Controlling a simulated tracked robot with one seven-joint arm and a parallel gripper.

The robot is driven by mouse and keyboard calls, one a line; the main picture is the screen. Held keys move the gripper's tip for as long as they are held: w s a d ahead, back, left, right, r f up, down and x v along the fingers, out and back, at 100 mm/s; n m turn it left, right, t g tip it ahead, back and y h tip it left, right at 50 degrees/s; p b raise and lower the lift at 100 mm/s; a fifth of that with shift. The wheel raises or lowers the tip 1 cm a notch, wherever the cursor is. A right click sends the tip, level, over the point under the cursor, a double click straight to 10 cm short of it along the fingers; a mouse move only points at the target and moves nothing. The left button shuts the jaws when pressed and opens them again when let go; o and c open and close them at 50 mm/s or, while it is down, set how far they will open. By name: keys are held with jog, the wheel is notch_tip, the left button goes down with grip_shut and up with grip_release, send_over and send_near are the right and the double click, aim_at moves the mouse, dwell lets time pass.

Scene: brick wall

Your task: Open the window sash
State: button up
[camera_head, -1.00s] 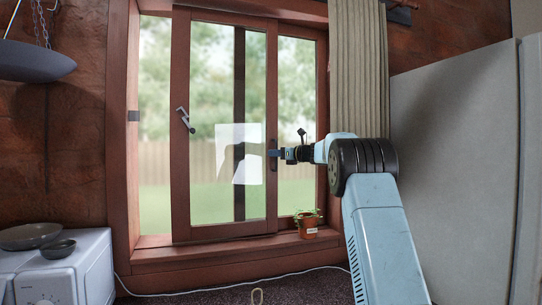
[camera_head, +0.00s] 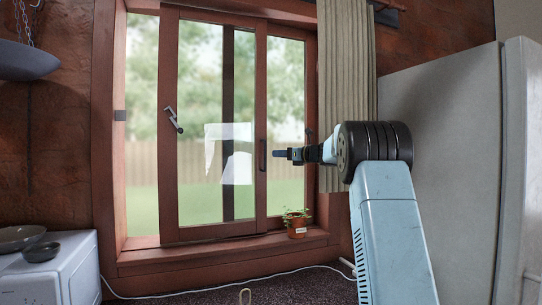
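The window sash (camera_head: 168,195) is a red-brown frame with a large pane. It stands partly slid to the right, with an uncovered gap on its left. A silver lever handle (camera_head: 173,119) is on its left stile, and a dark pull handle (camera_head: 262,155) is on its right stile. My gripper (camera_head: 281,154) points left from the right side, at the height of the dark pull. It appears a little apart from it, to its right, in front of the right pane. The fingers show edge-on and small, so their opening cannot be told. Nothing is seen held.
A small potted plant (camera_head: 296,222) stands on the sill (camera_head: 210,255) below my gripper. A curtain (camera_head: 346,90) hangs at the right of the window. A large pale fridge-like cabinet (camera_head: 440,160) stands at right. A white appliance with bowls (camera_head: 38,240) is at lower left.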

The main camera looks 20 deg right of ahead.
jog(key=v, duration=0.5)
jog(key=shift+s+d, duration=0.25)
jog(key=shift+a+f, duration=0.1)
jog(key=shift+f, duration=0.05)
jog(key=n+t+h, duration=0.4)
jog(key=n+h, duration=0.9)
jog(key=n, duration=1.4)
send_near(265, 154)
jog(key=w, duration=0.7)
jog(key=w+d, duration=0.1)
jog(key=w, duration=0.2)
jog(key=shift+w+d, duration=0.1)
jog(key=shift+w, duration=0.15)
